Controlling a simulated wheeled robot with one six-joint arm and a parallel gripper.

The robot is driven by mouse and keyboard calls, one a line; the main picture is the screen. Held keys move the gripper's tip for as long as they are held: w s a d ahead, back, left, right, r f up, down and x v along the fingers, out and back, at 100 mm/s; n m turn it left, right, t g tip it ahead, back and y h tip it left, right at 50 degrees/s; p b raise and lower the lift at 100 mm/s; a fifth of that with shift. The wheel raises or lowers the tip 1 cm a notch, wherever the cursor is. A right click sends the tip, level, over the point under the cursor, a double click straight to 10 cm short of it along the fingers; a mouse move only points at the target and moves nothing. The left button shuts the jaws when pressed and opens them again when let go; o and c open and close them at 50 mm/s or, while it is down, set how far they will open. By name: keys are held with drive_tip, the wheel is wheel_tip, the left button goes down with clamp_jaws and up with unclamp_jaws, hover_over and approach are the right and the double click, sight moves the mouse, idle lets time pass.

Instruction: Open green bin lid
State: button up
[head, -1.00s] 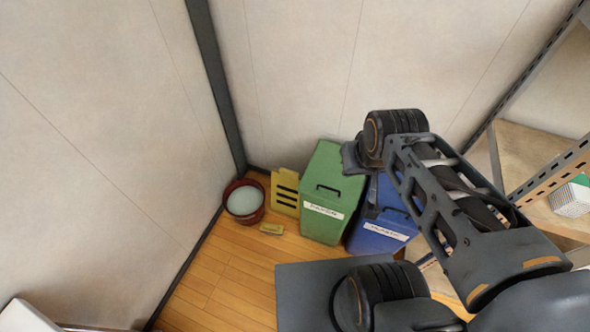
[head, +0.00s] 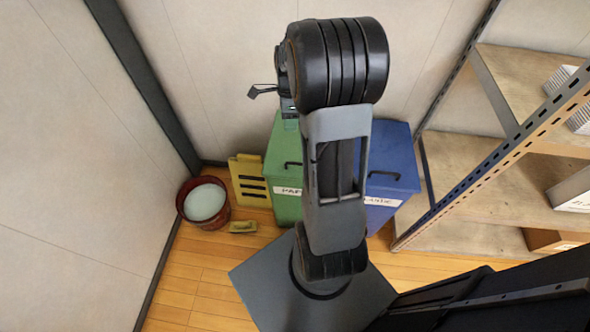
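The green bin (head: 286,208) stands on the floor against the back wall, with a white label on its front, partly hidden by my arm. Its green lid (head: 277,153) looks shut, with a dark handle (head: 291,164) near the front edge. My gripper (head: 262,92) shows only in part, to the left of my arm's upper joint. In the picture it lies above the back part of the lid. One dark finger points left; the rest is hidden, so I cannot tell its opening or whether it touches the bin.
A blue bin (head: 391,165) stands right of the green bin, partly behind my arm. A yellow slotted panel (head: 250,181), a small yellowish block (head: 242,227) and a red-brown bucket (head: 203,219) are at the left. A metal-framed shelf (head: 480,180) fills the right side.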

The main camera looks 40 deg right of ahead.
wheel_tip(320, 180, down, 6)
drive_tip(key=d+r+m+b, duration=0.1)
drive_tip(key=d+m, duration=0.1)
drive_tip(key=m, duration=0.1)
drive_tip(key=b, duration=0.3)
hover_over(295, 159)
drive_tip(key=s+a, duration=0.3)
drive_tip(key=f, duration=1.2)
drive_tip(key=shift+s+d+f, duration=0.1)
drive_tip(key=shift+d+f, duration=0.15)
drive_tip(key=shift+f, duration=0.15)
drive_tip(key=shift+c, duration=0.2)
clamp_jaws()
drive_tip(key=shift+d, duration=0.1)
